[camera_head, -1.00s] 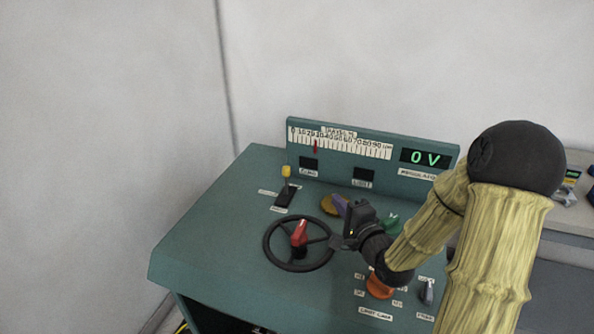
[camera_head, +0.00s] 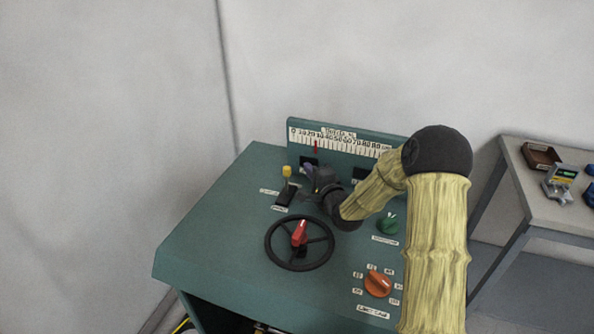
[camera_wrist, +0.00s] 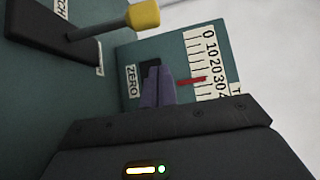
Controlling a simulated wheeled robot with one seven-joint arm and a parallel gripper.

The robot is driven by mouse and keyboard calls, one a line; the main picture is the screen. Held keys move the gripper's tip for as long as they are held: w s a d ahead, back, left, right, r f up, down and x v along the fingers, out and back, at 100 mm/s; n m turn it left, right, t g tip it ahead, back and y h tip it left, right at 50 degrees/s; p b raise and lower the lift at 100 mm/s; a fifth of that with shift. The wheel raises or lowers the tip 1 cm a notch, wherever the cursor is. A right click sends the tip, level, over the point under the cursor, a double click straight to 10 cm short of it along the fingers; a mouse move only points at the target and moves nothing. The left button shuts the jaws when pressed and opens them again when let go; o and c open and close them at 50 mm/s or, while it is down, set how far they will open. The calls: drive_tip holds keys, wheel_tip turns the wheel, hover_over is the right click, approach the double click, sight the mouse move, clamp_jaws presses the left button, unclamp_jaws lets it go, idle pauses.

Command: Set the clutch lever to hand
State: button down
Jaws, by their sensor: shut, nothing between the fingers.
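The clutch lever (camera_head: 287,172) has a yellow knob on a thin rod and rises from a black slotted base at the back left of the teal console. Its knob stands at the slot's far end; the small labels beside it are unreadable in the head view. In the wrist view the lever (camera_wrist: 143,14) is at the top left, with part of a label ending in "TCH". My gripper (camera_head: 307,170) is just right of the lever, apart from it. Its purple fingertips (camera_wrist: 156,88) are together and empty, pointing towards the panel near the "ZERO" label.
A black handwheel with a red handle (camera_head: 299,235) lies in front of the lever. A green knob (camera_head: 388,224) and an orange knob (camera_head: 377,283) are to the right. The upright scale panel (camera_head: 340,139) stands behind my gripper. A side table (camera_head: 520,185) is at the right.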

sight(287, 181)
drive_tip(key=shift+x, duration=0.9)
drive_tip(key=s+a, duration=0.1)
drive_tip(key=s+a+p, duration=0.1)
drive_tip(key=shift+s+a+r, duration=0.2)
drive_tip(key=shift+a, duration=0.15)
drive_tip(key=shift+s+a+f, duration=0.1)
drive_tip(key=shift+s+a, duration=0.1)
drive_tip(key=shift+s, duration=0.1)
drive_tip(key=shift+s+a+b, duration=0.1)
drive_tip(key=shift+s+b, duration=0.25)
drive_tip(key=shift+b, duration=0.05)
